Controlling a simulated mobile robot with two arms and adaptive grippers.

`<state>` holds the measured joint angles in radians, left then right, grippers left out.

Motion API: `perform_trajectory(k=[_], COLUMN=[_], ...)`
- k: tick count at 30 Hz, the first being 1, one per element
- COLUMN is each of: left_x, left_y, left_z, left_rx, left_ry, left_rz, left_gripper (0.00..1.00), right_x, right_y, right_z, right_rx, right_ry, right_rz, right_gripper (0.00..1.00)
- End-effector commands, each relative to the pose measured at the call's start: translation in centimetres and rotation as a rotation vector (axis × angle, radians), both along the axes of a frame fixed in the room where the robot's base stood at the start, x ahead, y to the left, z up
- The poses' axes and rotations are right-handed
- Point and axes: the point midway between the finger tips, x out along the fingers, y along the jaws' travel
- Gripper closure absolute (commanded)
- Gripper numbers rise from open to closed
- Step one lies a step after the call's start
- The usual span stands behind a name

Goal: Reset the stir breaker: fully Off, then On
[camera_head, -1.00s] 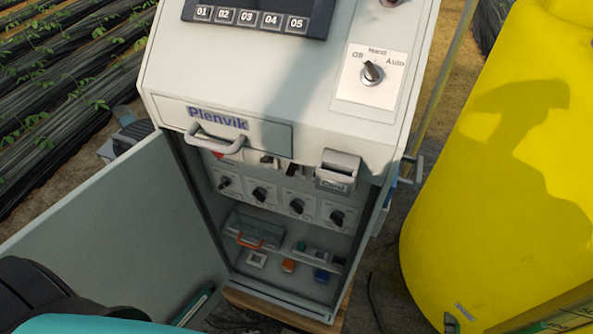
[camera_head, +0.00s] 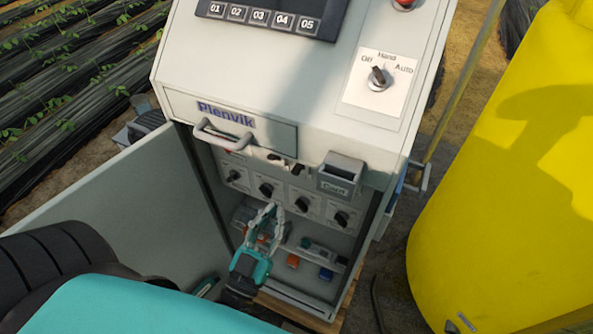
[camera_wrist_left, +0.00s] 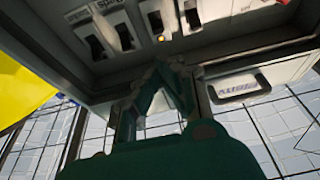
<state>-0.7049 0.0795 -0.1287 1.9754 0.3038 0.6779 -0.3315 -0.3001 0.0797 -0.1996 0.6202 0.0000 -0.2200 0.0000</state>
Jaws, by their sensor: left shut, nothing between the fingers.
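The breaker row sits high inside the open cabinet (camera_head: 159,75). In the head view the front lip partly hides it, and only a few dark levers (camera_head: 298,168) show. In the left wrist view several black breaker levers (camera_wrist_left: 95,46) line the top, with a small lit orange lamp (camera_wrist_left: 161,38). I cannot tell which is the stir breaker, or its position. My left gripper (camera_head: 270,207) points up in front of the cabinet's lower opening, below the breakers and over the rotary knobs' lower edge. Its fingers (camera_wrist_left: 164,66) are shut and empty, apart from the levers. My right gripper is not seen.
A row of rotary knobs (camera_head: 302,204) lies below the breakers. The open door (camera_head: 120,195) stands at the left. A drawer handle (camera_head: 222,137) and a card holder (camera_head: 341,172) jut out above. A shelf holds small items (camera_head: 326,274). A yellow tank (camera_head: 500,200) stands right.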

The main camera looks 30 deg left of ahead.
Motion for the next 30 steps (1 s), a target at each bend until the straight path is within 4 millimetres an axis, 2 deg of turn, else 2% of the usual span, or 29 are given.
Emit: perform_trajectory(k=[9, 14, 21, 25, 30], left_x=[0.6, 2.9, 7.0, 8.6, 9.4], left_y=[0.0, 0.1, 0.3, 0.4, 0.5], left_z=[0.2, 1.3, 2.6, 3.1, 3.2], left_rx=[0.0, 0.002, 0.002, 0.001, 0.0], left_ry=[0.001, -0.001, 0.001, 0.002, 0.003], left_rz=[-0.001, -0.002, -0.002, -0.002, -0.001], left_gripper=[1.0, 1.0, 1.0, 1.0, 1.0], right_x=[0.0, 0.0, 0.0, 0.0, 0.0], right_y=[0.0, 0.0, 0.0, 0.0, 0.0], right_z=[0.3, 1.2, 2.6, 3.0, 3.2], right_rx=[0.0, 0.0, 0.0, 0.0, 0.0], right_ry=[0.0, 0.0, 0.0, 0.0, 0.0], right_rz=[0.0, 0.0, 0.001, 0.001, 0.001], right_gripper=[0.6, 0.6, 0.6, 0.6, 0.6])
